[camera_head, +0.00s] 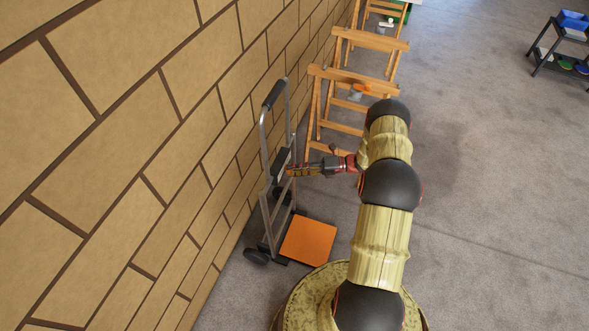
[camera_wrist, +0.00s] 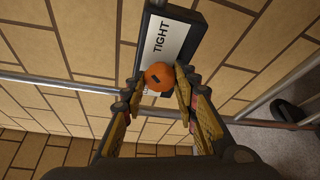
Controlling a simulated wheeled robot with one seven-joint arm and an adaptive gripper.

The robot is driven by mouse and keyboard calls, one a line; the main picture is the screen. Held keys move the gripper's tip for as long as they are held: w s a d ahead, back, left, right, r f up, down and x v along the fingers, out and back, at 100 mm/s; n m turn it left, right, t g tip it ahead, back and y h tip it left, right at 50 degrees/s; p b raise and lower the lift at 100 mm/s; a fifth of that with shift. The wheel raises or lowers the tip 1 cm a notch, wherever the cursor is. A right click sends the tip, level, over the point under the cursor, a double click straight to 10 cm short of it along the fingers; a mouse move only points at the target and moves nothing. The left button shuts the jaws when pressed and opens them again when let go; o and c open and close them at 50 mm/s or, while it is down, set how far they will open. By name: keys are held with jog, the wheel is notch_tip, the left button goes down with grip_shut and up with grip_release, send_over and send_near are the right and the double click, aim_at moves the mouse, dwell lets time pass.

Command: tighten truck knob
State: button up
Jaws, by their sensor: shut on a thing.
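The truck knob (camera_wrist: 159,76) is an orange round knob with a dark mark on its face. It sits at the lower end of a dark plate with a white label (camera_wrist: 172,42) reading TIGHT in the wrist view. My gripper (camera_wrist: 158,86) has its two fingers on either side of the knob and is shut on it. In the head view, my gripper (camera_head: 290,170) reaches left to the hand truck (camera_head: 266,150), a grey metal frame with a black handle standing upright by the wall. The knob is hidden there behind the gripper.
An orange board (camera_head: 308,241) lies at the hand truck's foot. A tan block wall (camera_head: 110,140) stands close on the left. Wooden trestles (camera_head: 362,79) stand beyond the arm. A dark rack with a blue bin (camera_head: 573,19) is at the far right. The carpet on the right is clear.

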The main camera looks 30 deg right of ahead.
jog(key=o, duration=1.2)
jog(key=shift+c, duration=0.2)
jog(key=shift+d, duration=0.1)
jog(key=v, duration=1.2)
